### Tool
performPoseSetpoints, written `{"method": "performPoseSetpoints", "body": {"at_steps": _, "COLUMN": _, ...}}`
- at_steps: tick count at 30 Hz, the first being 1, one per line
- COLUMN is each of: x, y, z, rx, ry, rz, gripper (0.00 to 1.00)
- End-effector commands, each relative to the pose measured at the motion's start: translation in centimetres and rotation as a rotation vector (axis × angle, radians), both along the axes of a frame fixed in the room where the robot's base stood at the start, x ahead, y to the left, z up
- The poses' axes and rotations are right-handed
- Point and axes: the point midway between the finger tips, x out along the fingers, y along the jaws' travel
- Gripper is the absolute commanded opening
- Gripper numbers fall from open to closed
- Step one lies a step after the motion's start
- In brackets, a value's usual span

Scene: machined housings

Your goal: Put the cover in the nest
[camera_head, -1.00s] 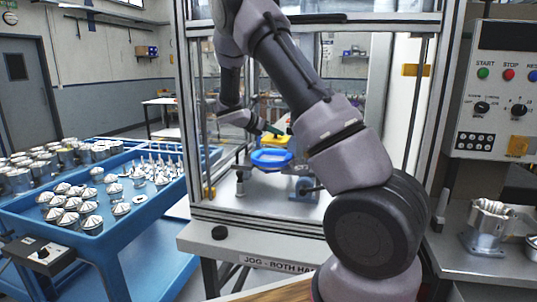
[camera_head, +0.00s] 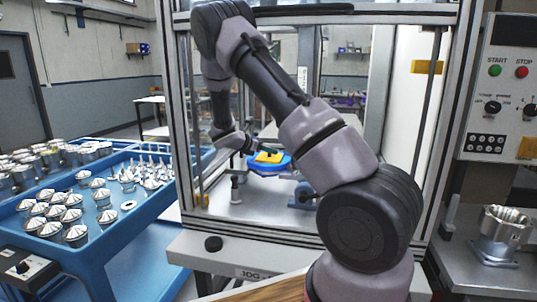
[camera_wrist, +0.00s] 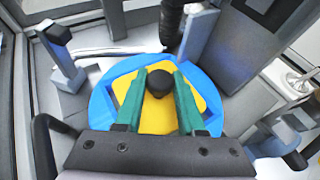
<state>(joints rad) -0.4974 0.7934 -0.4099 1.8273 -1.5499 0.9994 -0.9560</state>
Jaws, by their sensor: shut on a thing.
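The cover is a yellow plate with a dark round knob; it shows in the wrist view (camera_wrist: 155,118) and in the head view (camera_head: 270,157). My gripper (camera_wrist: 160,82) has green fingers shut on the knob from both sides. The nest is a blue round holder (camera_wrist: 102,104) below the cover, and its rim shows around the yellow plate. In the head view the nest (camera_head: 268,170) stands inside the framed machine, with the cover at its top. I cannot tell whether the cover rests fully in the nest or is slightly above it.
Metal frame posts (camera_head: 176,120) stand left and right of my arm. A clamp post (camera_wrist: 62,58) stands close to the nest's left. A blue tray (camera_head: 120,225) of metal parts is at left. A control panel (camera_head: 500,90) and a metal housing (camera_head: 497,240) are at right.

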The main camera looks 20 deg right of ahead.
Motion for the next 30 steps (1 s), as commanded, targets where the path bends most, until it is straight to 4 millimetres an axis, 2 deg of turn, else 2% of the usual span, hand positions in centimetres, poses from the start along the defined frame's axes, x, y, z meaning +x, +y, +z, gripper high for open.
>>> {"method": "performPoseSetpoints", "body": {"at_steps": 3, "x": 0.0, "y": 0.0, "z": -1.1, "rx": -0.001, "ry": 0.000, "rz": -0.001, "gripper": 0.00}}
{"method": "performPoseSetpoints", "body": {"at_steps": 12, "x": 0.0, "y": 0.0, "z": -1.3, "rx": -0.001, "ry": 0.000, "rz": 0.000, "gripper": 0.00}}
{"method": "performPoseSetpoints", "body": {"at_steps": 13, "x": 0.0, "y": 0.0, "z": -1.4, "rx": -0.001, "ry": 0.000, "rz": 0.000, "gripper": 0.42}}
{"method": "performPoseSetpoints", "body": {"at_steps": 15, "x": 0.0, "y": 0.0, "z": -1.3, "rx": 0.000, "ry": 0.000, "rz": 0.000, "gripper": 0.68}}
{"method": "performPoseSetpoints", "body": {"at_steps": 26, "x": 0.0, "y": 0.0, "z": -1.0, "rx": 0.001, "ry": -0.002, "rz": -0.001, "gripper": 0.68}}
{"method": "performPoseSetpoints", "body": {"at_steps": 30, "x": -0.5, "y": 1.6, "z": -0.2, "rx": 0.001, "ry": -0.002, "rz": 0.003, "gripper": 0.68}}
